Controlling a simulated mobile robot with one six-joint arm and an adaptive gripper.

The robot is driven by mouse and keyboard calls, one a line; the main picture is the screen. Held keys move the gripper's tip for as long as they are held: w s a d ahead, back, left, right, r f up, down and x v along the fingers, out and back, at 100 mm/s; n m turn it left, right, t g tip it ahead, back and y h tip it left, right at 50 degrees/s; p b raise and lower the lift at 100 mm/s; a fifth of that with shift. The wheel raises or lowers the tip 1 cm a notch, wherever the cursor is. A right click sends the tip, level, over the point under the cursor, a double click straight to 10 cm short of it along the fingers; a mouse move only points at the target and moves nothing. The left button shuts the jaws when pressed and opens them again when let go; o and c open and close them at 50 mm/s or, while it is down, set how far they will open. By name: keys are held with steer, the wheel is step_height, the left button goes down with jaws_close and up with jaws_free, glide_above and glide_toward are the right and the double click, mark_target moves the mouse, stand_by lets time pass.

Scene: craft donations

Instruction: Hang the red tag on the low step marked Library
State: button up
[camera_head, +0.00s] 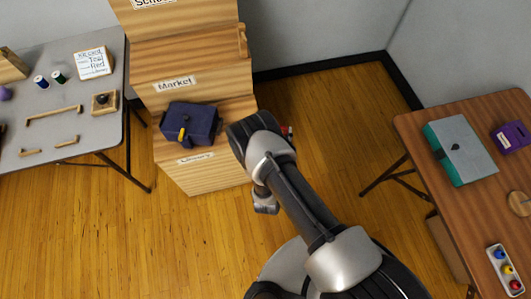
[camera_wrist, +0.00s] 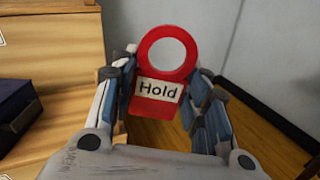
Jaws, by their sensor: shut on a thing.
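The red tag (camera_wrist: 147,105) has a ring-shaped top and a white label reading "Hold". My gripper (camera_wrist: 162,85) is shut on it, with a finger on each side; the tag is upright in the wrist view. In the head view only a bit of red (camera_head: 288,131) shows past my arm, which hides most of the gripper. The wooden step unit (camera_head: 215,175) stands left of my arm. Its low step bears a label (camera_head: 195,158), too blurred to read surely, and a dark blue box (camera_head: 190,124) with a yellow tag. The gripper is right of this step.
The middle step is labelled Market (camera_head: 174,84). A grey table (camera_head: 60,108) at left holds a kit card (camera_head: 94,63), spools and wooden pieces. A brown table (camera_head: 430,125) at right holds a teal-edged case (camera_head: 462,150) and a purple box (camera_head: 511,136). Floor between is clear.

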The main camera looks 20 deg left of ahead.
steer(key=s+a+f+n+y, duration=0.1)
steer(key=s+a+f+y, duration=0.25)
steer(key=f, duration=0.45)
steer(key=w+a+f+b, duration=0.1)
steer(key=w+a+b, duration=0.3)
steer(key=w, duration=0.4)
steer(key=shift+w+a+h, duration=0.2)
steer(key=shift+a+h, duration=0.15)
steer(key=shift+a, duration=0.55)
steer(key=shift+f, duration=0.15)
stand_by(0.4)
steer(key=o, duration=0.8)
steer(key=shift+o, duration=0.2)
